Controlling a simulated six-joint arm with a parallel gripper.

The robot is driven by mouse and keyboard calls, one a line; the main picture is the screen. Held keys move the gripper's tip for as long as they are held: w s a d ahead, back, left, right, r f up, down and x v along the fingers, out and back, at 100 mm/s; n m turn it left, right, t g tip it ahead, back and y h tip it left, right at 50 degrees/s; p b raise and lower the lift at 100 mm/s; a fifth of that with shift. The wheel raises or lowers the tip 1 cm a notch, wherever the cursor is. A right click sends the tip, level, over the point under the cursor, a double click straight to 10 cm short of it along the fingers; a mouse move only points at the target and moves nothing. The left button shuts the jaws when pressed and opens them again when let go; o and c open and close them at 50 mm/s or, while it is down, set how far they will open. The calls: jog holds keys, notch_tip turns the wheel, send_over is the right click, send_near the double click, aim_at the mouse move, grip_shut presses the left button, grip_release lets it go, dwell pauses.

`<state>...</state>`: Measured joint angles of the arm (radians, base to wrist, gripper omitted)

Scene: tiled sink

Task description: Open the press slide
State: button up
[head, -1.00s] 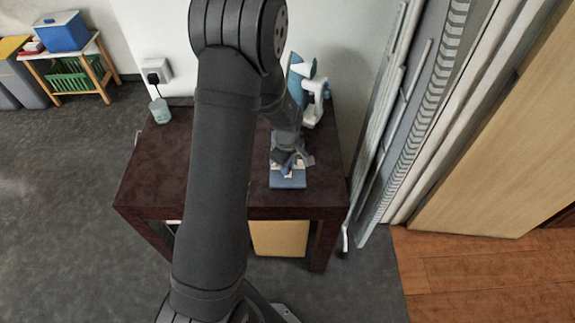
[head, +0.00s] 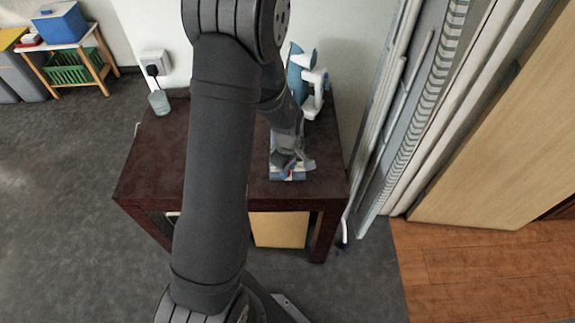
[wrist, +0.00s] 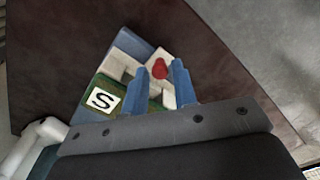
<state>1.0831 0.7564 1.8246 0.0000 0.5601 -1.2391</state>
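A small press (wrist: 120,65) with a blue base, white parts, a green block marked "S" and a red knob (wrist: 159,68) lies on the dark table. In the head view the press (head: 287,175) is near the table's front edge, mostly hidden by my gripper. My gripper (wrist: 160,68) has two blue fingers spread apart with a gap between them. They are over the press, and the red knob shows between their tips. I cannot tell whether the fingers touch it. In the head view my gripper (head: 291,163) is directly over the press.
A blue and white device (head: 310,80) stands at the back right of the table (head: 150,185). A pale cup (head: 159,103) is at the back left, by a wall socket. Grey metal panels (head: 390,130) rise close on the right.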

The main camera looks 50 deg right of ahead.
notch_tip(320, 180, up, 18)
jog(key=shift+f, duration=0.25)
dwell(0.3)
jog(key=shift+f, duration=0.1)
dwell(0.4)
notch_tip(320, 180, down, 16)
jog(key=shift+r, duration=0.2)
jog(key=shift+f, duration=0.85)
notch_tip(320, 180, up, 17)
dwell(0.6)
